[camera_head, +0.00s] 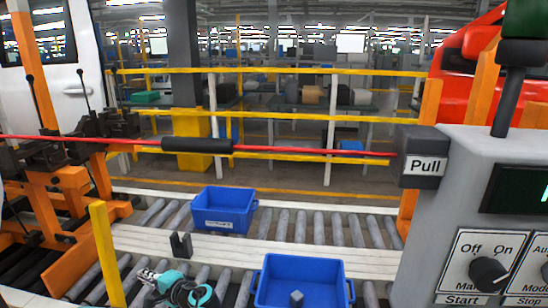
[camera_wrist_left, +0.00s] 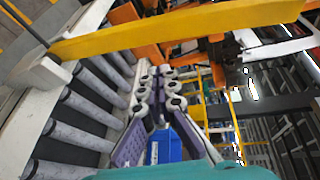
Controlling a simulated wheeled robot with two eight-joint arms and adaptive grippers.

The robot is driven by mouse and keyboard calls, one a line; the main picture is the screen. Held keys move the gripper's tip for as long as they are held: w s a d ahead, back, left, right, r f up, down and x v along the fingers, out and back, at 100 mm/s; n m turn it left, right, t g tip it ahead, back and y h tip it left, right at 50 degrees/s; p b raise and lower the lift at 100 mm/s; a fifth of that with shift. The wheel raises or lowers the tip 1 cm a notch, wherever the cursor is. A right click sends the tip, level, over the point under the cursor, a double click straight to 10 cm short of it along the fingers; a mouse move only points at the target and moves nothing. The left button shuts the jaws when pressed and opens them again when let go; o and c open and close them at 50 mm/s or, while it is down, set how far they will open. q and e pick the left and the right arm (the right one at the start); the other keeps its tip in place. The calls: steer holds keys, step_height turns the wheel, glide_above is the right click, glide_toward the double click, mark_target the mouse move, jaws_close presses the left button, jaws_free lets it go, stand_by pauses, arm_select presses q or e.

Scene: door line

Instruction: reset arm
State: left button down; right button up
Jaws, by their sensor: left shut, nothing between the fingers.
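My right arm and gripper are not in view.
A yellow post (camera_head: 107,255) stands close left of the gripper; a yellow bar (camera_wrist_left: 180,30) crosses the wrist view. A far blue bin (camera_head: 224,209) sits on the rollers. A red cord (camera_head: 300,155) runs to the Pull box (camera_head: 424,168). A grey control panel (camera_head: 460,215) stands right.

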arm_select(q)
steer(key=s+d+f+n+h, duration=0.1)
steer(key=s+d+n+h, duration=0.5)
steer(key=s+d+h, duration=0.8)
steer(key=s+d, duration=0.8)
steer(key=d, duration=0.1)
steer(key=shift+s+d+f+n+t, duration=0.2)
steer(key=shift+d+f+n+t, duration=0.1)
steer(key=shift+f, duration=0.05)
